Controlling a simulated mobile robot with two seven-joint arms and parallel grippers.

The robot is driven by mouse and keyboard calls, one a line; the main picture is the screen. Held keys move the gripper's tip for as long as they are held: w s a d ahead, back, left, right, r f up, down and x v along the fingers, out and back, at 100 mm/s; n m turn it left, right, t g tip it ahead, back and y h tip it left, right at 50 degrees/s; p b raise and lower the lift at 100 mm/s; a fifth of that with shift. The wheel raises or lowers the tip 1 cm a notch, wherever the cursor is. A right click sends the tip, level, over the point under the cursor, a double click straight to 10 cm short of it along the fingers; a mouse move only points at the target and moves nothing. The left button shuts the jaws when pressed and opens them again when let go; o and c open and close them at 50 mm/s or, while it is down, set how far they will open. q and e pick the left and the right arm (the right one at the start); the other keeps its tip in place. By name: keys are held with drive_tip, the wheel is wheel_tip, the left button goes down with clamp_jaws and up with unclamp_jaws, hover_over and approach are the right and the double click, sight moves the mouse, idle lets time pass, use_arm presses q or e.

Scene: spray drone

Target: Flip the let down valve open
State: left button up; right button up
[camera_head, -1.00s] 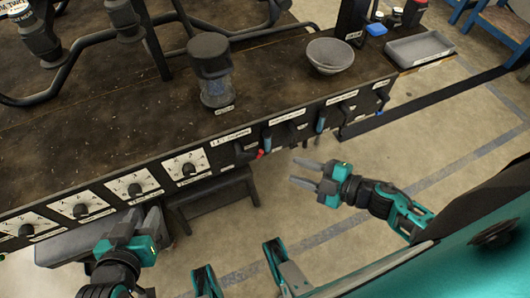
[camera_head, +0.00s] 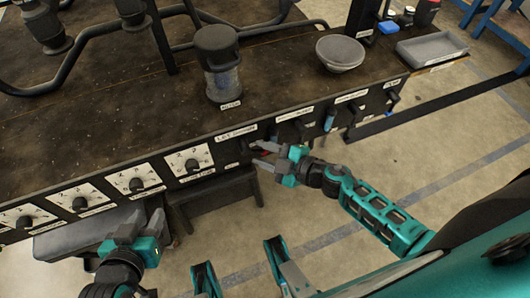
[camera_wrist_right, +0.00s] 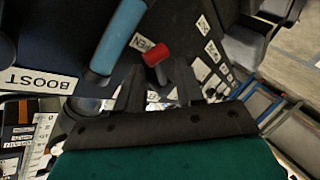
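The let down valve has a red-tipped handle (camera_head: 263,153) on the front panel, close to the "LET DOWN" label (camera_head: 237,133). In the right wrist view the red handle (camera_wrist_right: 156,54) is just ahead of my right gripper (camera_wrist_right: 158,85), roughly between its fingertips. My right gripper (camera_head: 262,155) is open, with its two fingers apart at the panel and the red tip between them. I cannot tell whether a finger touches the handle. My left gripper (camera_head: 142,222) is open and empty, low in front of the panel at the left.
A blue lever (camera_head: 330,119) is on the panel to the right; a blue lever (camera_wrist_right: 118,38) also shows in the wrist view by a "BOOST" label (camera_wrist_right: 38,80). Dial knobs (camera_head: 136,184) line the panel at left. A jar (camera_head: 219,65) and bowl (camera_head: 340,52) stand on the tabletop.

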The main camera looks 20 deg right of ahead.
clamp_jaws()
use_arm(q)
drive_tip(key=shift+r, duration=0.25)
use_arm(e)
drive_tip(key=shift+r, duration=0.1)
idle(0.4)
